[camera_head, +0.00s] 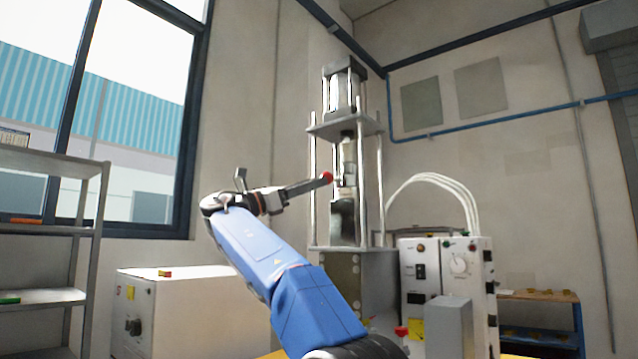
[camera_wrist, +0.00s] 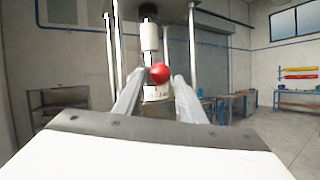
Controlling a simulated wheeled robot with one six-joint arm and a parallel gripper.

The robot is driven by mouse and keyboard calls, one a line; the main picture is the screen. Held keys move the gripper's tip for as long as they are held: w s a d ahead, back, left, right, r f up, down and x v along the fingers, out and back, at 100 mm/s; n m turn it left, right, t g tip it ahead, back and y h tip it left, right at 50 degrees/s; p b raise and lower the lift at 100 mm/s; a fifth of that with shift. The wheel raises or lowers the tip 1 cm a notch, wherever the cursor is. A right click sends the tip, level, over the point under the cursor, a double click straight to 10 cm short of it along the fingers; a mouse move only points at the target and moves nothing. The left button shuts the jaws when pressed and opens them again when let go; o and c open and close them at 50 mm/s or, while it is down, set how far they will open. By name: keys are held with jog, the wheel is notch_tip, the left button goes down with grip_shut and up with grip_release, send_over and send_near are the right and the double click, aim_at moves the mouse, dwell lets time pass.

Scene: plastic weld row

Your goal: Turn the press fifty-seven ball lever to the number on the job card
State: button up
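The press (camera_head: 345,130) is a tall frame with steel columns and a cylinder on top. Its ball lever shows as a red ball (camera_head: 327,177) in front of the central spindle. My gripper (camera_head: 318,183) reaches to the ball from the left. In the wrist view the red ball (camera_wrist: 159,73) lies between or just beyond my fingertips (camera_wrist: 160,80), with a gap on each side. The fingers are apart and hold nothing. A white collar (camera_wrist: 157,93) with small dark marks sits below the ball; the marks are unreadable. I cannot make out a job card.
A control box (camera_head: 460,262) with a knob and white hoses stands right of the press. A pale cabinet (camera_head: 185,305) stands left, with a metal shelf (camera_head: 50,232) beyond it. A low bench (camera_head: 540,298) is at the right. The press columns flank the ball closely.

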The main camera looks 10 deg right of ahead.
jog(key=v, duration=1.4)
jog(key=shift+a+f, duration=0.15)
jog(key=shift+a, duration=0.05)
jog(key=shift+a, duration=0.1)
